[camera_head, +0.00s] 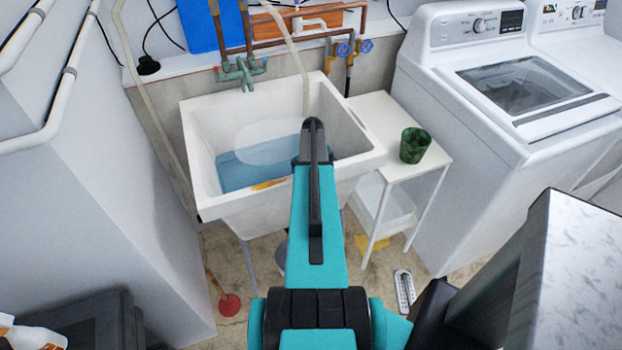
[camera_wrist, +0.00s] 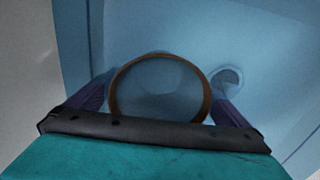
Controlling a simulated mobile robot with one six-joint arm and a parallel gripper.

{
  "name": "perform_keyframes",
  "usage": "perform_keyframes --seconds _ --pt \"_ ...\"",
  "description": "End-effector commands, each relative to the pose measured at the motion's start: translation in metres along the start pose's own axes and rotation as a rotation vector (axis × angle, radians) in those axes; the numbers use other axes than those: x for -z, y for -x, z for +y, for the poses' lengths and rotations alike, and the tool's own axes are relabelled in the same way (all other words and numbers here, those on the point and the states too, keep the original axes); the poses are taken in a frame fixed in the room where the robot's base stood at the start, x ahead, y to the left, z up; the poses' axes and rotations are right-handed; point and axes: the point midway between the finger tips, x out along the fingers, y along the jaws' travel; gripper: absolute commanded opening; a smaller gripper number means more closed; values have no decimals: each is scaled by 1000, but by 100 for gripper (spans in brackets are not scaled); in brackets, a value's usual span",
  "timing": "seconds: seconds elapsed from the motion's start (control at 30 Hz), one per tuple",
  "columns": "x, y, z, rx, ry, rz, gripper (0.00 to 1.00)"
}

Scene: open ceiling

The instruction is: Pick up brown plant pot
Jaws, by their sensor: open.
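The brown plant pot (camera_wrist: 160,86) shows in the wrist view as a round brown rim, seen from above, with a blue-grey inside. It is down in the white sink (camera_head: 210,115), over the blue area in the basin. In the head view an orange-brown patch (camera_head: 268,184) shows low in the basin; I cannot tell if it is the pot. My gripper (camera_wrist: 163,92) is open, with one dark finger on each side of the pot. Whether the fingers touch it I cannot tell. My gripper's body covers the pot's near edge, and my arm hides the gripper in the head view.
A green pot (camera_head: 415,146) stands on a white side table (camera_head: 375,112) right of the sink. A washing machine (camera_head: 510,95) is further right. Green taps (camera_head: 240,73) and copper pipes are behind the sink. A red plunger (camera_head: 229,304) is on the floor.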

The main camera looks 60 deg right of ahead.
Motion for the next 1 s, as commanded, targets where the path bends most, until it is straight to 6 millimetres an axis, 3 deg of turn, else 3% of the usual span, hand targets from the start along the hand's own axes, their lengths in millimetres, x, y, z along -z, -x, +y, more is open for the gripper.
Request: perform_keyframes --seconds 0.27,0.5,1.0 --pt "0 0 0 0 0 0 100" --pt "0 0 0 0 1 0 60" --pt "0 4 -1 0 1 1 56"
